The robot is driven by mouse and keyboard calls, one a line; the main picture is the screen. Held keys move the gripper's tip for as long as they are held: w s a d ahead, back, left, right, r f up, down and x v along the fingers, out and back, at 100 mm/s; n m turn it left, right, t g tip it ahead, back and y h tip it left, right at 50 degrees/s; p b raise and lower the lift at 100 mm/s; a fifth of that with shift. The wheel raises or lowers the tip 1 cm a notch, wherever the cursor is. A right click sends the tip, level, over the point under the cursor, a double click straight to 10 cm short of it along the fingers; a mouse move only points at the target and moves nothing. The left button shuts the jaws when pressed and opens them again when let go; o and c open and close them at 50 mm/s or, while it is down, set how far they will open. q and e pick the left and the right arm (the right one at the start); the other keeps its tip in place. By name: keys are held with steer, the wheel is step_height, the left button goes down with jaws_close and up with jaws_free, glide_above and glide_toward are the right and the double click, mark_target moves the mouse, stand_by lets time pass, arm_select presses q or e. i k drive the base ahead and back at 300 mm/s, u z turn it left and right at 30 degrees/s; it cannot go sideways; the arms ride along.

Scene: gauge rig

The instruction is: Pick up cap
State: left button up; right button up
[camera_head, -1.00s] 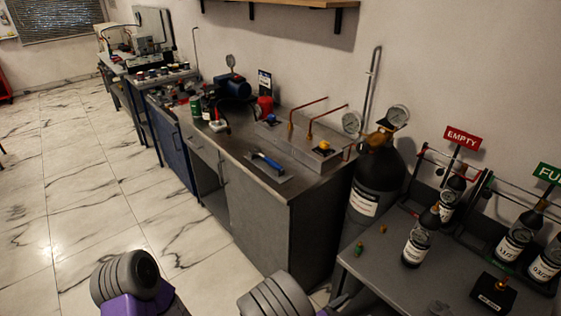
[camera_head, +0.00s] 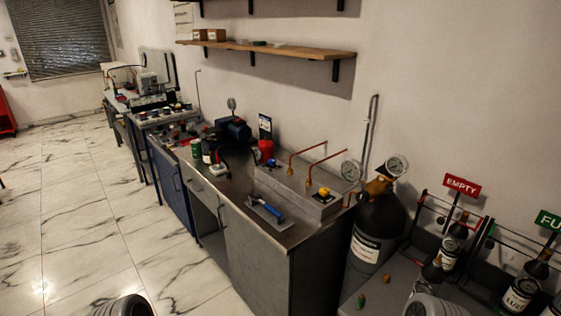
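Two small pieces that may be caps stand on the dark right-hand table (camera_head: 398,272): a green one (camera_head: 361,300) at the bottom of the view and a brass-coloured one (camera_head: 386,283) just behind it. I cannot tell which of them is the cap. Neither gripper shows. Only a rounded grey part of my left arm is at the bottom left, and a similar part of my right arm is at the bottom right, over the table and hiding some of it.
A large black cylinder (camera_head: 381,222) with gauges stands between the table and the metal workbench (camera_head: 243,178). A blue-handled tool (camera_head: 267,209) lies on the bench. The floor at left is clear.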

mark_target(386, 276)
steer(key=u, duration=0.15)
steer(key=i, duration=0.6)
steer(key=z, duration=1.7)
